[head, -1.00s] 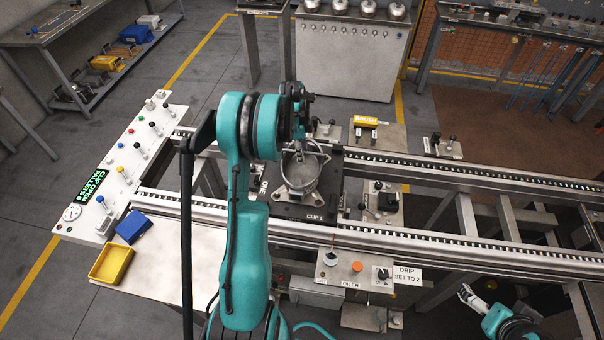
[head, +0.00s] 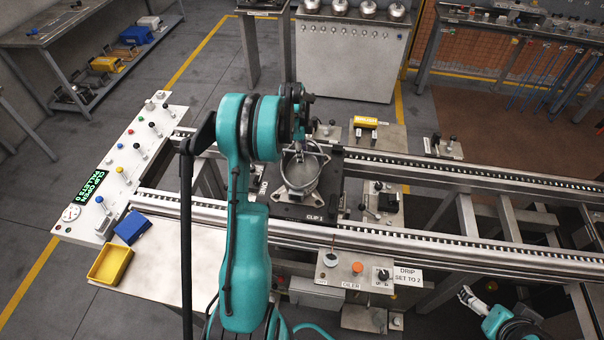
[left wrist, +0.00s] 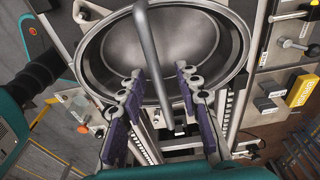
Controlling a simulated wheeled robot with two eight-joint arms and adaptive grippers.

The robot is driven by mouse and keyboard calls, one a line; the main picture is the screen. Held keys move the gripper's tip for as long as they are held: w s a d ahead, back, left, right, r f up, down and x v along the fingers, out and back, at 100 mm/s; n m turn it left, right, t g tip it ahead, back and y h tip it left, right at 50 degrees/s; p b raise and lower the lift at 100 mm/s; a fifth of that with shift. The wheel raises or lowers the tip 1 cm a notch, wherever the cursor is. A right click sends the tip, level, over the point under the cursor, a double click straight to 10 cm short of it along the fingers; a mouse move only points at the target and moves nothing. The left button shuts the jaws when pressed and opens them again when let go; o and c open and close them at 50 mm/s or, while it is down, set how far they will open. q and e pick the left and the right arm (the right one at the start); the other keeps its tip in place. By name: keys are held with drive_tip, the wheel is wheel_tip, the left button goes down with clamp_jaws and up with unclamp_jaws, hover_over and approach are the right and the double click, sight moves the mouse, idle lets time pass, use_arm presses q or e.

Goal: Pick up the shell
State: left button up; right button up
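The shell (head: 300,177) is a grey metal bowl on the dark pallet marked CLIP 1 (head: 313,217), with a bar-like handle arching over it. In the left wrist view the round open shell (left wrist: 190,42) fills the upper middle, and its handle (left wrist: 150,45) comes down between my fingers. My left gripper (left wrist: 157,82) is open, with one purple-padded finger on each side of the handle and a gap to both. In the head view my left gripper (head: 299,150) is above the shell, partly hidden by my arm. My right gripper (head: 468,296) is low at the right, empty, away from the shell.
The conveyor rails (head: 430,246) run on both sides of the pallet. A control panel (head: 125,165) stands at left, with blue (head: 132,229) and yellow (head: 111,264) bins near it. An oiler box (head: 345,272) is in front. Several metal domes stand on the back cabinet (head: 350,60).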

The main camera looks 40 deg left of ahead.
use_arm(q)
clamp_jaws()
drive_tip(key=shift+r, duration=0.1)
